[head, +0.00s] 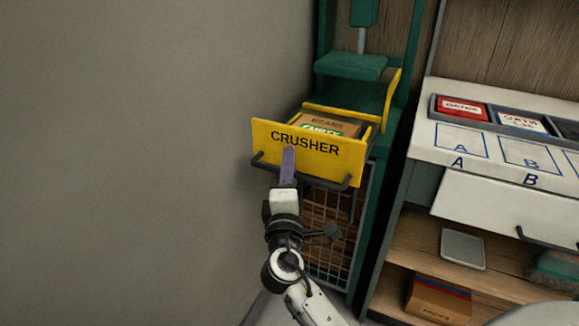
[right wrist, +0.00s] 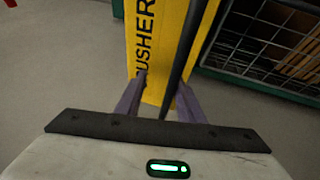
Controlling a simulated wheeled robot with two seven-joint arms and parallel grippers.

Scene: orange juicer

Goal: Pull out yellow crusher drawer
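The yellow crusher drawer (head: 325,163) stands out from the green crusher frame (head: 392,85), with its interior partly visible. Its front reads "CRUSHER" and carries a dark bar handle (head: 325,182). My right gripper (head: 288,160) is at the front, over the handle's left-middle part. In the right wrist view, the purple fingers (right wrist: 157,95) are apart, with the dark handle bar (right wrist: 183,55) between them. A gap shows between the left finger and the bar; I cannot tell whether the right finger touches it. My left gripper is not in view.
A brown box (head: 330,122) labelled "BEANS" sits in the drawer. A wire-mesh cage (head: 325,235) is below. A white counter (head: 480,155) with marked squares and shelves stands to the right. A plain grey wall (head: 130,150) fills the left.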

